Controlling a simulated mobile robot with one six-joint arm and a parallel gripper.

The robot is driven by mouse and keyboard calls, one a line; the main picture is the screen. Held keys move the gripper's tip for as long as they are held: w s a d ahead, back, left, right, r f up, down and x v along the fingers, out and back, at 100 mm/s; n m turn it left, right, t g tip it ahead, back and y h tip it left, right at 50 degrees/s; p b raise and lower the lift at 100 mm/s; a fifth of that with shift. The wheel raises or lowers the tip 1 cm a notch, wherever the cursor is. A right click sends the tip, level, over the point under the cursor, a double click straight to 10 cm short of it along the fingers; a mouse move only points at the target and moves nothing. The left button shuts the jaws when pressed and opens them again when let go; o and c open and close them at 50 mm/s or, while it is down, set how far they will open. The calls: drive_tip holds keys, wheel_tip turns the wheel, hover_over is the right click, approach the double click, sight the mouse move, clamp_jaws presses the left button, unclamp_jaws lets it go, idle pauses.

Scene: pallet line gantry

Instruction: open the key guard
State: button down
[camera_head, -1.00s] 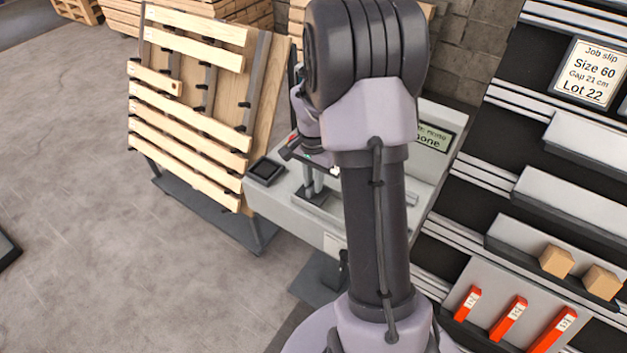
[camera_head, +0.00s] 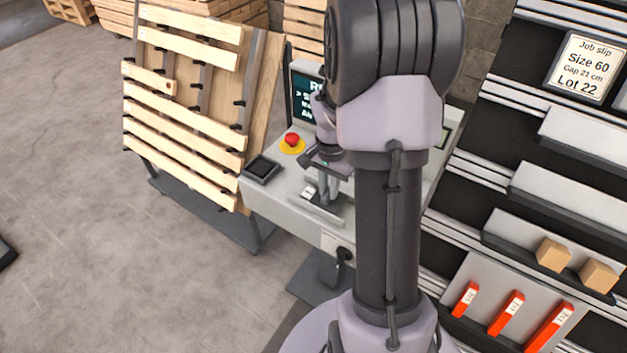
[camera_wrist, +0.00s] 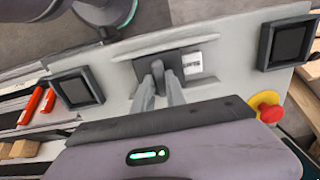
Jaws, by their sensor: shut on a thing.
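The console (camera_head: 262,198) stands behind my arm, with a dark recessed panel (camera_wrist: 180,70) between pale raised strips on its top. The key guard (camera_wrist: 158,74) appears as a small dark upright part at this panel. My gripper (camera_wrist: 164,82) points down at the panel, its two pale fingers close together on that dark part. In the head view my gripper (camera_head: 327,192) is low over the console top, partly hidden by my arm. I cannot tell how far the guard is raised. A small white label (camera_wrist: 193,62) sits beside it.
A red stop button (camera_head: 292,140) on a yellow base and a dark square pad (camera_head: 262,169) are close to my gripper. A lit screen (camera_head: 303,95) stands behind. A slatted pallet frame (camera_head: 190,110) is at left, a rack with red tags (camera_head: 512,312) at right.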

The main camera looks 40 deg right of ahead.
drive_tip(key=shift+s+d, duration=0.3)
drive_tip(key=shift+s, duration=0.55)
drive_tip(key=c, duration=1.4)
unclamp_jaws()
drive_tip(key=shift+o, duration=0.2)
wheel_tip(320, 180, up, 18)
drive_tip(key=p, duration=0.6)
drive_tip(key=shift+f, duration=0.25)
